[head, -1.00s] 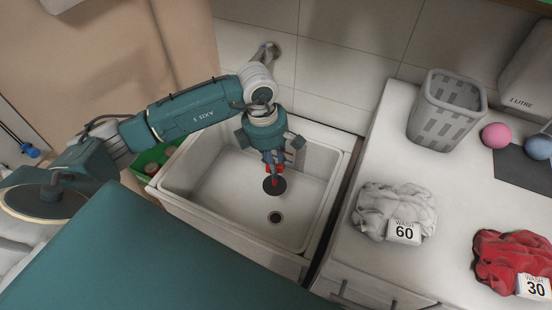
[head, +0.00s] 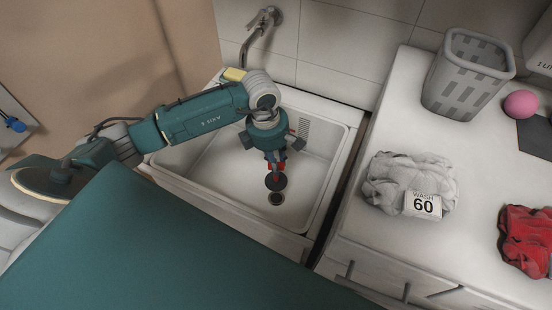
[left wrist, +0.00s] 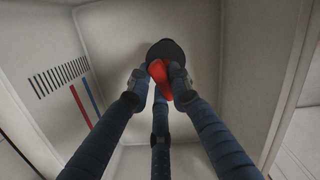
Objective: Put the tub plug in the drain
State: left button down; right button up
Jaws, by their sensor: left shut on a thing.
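The tub plug (head: 276,182) is a dark disc with a red grip. My left gripper (head: 275,166) is shut on the red grip and holds the plug with its disc lowest. In the left wrist view the gripper (left wrist: 163,82) has its fingers around the red grip, and the dark disc (left wrist: 166,48) shows beyond them. The drain (head: 276,199) is a dark round hole with a pale rim in the sink floor. In the head view it shows just below the plug, which appears to be above the floor. The drain is not visible in the left wrist view. My right gripper is not in view.
The white sink (head: 225,165) has raised walls around the gripper. A tap (head: 262,25) is on the wall behind, and a yellow sponge (head: 234,74) lies on the back rim. The counter at right holds white laundry (head: 400,180), red laundry (head: 527,240) and a grey basket (head: 468,75).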

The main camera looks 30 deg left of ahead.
aim_at(276, 180)
pick_arm(q)
notch_tip(276, 180, down, 10)
jog(key=b, duration=0.7)
jog(key=shift+r, duration=0.2)
jog(key=shift+f+b, duration=0.7)
jog(key=shift+b, duration=0.15)
jog(key=shift+f+b, duration=0.5)
jog(key=c, duration=1.5)
grip_release()
jog(key=r, duration=0.4)
jog(key=a+r, duration=0.1)
jog(key=r, duration=0.7)
jog(key=shift+s+a, duration=0.2)
jog(key=shift+s, duration=0.1)
